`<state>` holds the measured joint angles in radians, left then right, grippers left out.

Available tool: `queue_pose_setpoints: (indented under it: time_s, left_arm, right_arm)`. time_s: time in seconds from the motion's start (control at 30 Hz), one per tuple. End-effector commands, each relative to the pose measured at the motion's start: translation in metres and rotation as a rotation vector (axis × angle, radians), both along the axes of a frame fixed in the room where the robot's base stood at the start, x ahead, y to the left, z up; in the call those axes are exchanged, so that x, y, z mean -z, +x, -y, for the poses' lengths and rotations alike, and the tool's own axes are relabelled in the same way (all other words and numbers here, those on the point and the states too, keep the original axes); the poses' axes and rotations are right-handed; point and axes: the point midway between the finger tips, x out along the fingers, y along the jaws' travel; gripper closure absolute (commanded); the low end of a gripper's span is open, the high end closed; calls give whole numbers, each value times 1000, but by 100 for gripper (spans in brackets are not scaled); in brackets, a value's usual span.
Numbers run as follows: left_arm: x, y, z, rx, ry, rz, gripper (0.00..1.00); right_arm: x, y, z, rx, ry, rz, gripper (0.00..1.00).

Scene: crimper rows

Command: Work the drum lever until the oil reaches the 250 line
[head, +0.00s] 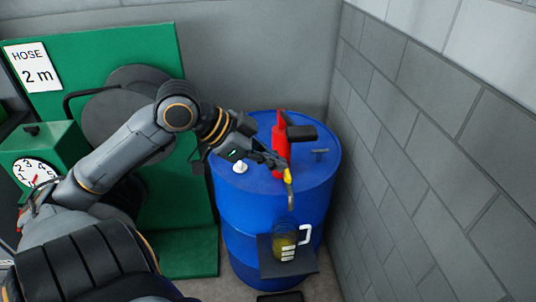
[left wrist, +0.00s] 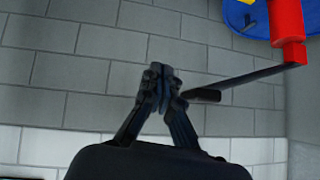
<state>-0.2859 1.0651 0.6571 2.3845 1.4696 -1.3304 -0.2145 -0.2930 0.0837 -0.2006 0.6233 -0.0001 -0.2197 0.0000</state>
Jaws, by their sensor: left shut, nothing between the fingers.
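A blue drum (head: 240,200) stands in the corner with a red pump (head: 279,145) on its top. The pump also shows in the left wrist view (left wrist: 288,22). Its dark lever (left wrist: 250,77) runs from the pump to a black grip by my fingers. A yellow spout (head: 287,175) points down above a clear jug (head: 285,243) with a white handle. The jug holds yellowish oil; its line marks are too small to read. My left gripper (head: 274,159) is by the pump, its fingers (left wrist: 164,76) shut and empty beside the lever's grip. My right gripper is out of view.
The jug stands on a dark shelf (head: 288,269) at the drum's front. A grey block wall (head: 400,140) is close on the right. A green panel (head: 130,50) with a hose reel and a green box with a dial (head: 35,172) stand left.

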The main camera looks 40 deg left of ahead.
Motion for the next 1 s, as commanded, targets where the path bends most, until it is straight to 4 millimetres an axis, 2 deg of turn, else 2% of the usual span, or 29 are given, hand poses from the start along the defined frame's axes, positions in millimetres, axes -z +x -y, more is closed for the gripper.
queue_pose_setpoints:
  time_s: [0.3,1.0]
  left_arm:
    - [-13,-13,-4,0,-1,2,100]
    - [-13,-13,-5,-1,0,3,100]
  right_arm:
    - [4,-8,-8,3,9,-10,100]
    - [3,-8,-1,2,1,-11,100]
